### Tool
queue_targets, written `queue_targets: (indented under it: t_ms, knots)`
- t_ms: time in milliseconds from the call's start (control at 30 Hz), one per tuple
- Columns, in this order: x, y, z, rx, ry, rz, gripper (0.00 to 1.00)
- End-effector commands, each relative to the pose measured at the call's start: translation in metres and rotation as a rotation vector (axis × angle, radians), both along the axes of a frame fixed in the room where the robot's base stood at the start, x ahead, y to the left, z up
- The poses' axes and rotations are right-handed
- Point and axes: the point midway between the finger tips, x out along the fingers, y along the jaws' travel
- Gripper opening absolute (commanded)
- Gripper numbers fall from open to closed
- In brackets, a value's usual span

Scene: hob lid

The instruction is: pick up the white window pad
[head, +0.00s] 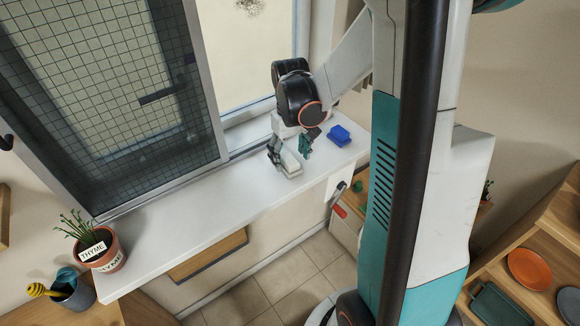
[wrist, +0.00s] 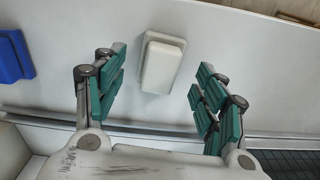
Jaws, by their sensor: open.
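The white window pad (wrist: 162,64) lies on the white windowsill (head: 192,212). In the wrist view it sits between and just ahead of the two teal-padded fingers of my gripper (wrist: 159,85), with gaps on both sides. My gripper is open and empty. In the head view, the pad (head: 291,163) shows at the fingers of my gripper (head: 289,150), partly hidden by them. I cannot tell the exact height of the fingers above the sill.
A blue block-like pad (head: 339,135) lies on the sill to the right; it also shows at the wrist view's left edge (wrist: 12,56). A potted thyme plant (head: 100,248) stands at the sill's left end. The window screen (head: 125,90) rises behind. The sill between is clear.

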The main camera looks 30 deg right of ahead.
Motion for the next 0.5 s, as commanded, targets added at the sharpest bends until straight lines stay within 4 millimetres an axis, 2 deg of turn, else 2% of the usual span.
queue_targets:
  t_ms: [33,133,400,500]
  knots:
    - [0.001,0.0,-0.011,0.0,0.0,0.0,0.65]
    - [0.001,0.0,-0.023,0.0,0.0,0.0,0.65]
    - [0.0,0.0,-0.026,0.0,0.0,0.0,0.65]
    - [0.0,0.0,-0.026,0.0,0.0,0.0,0.42]
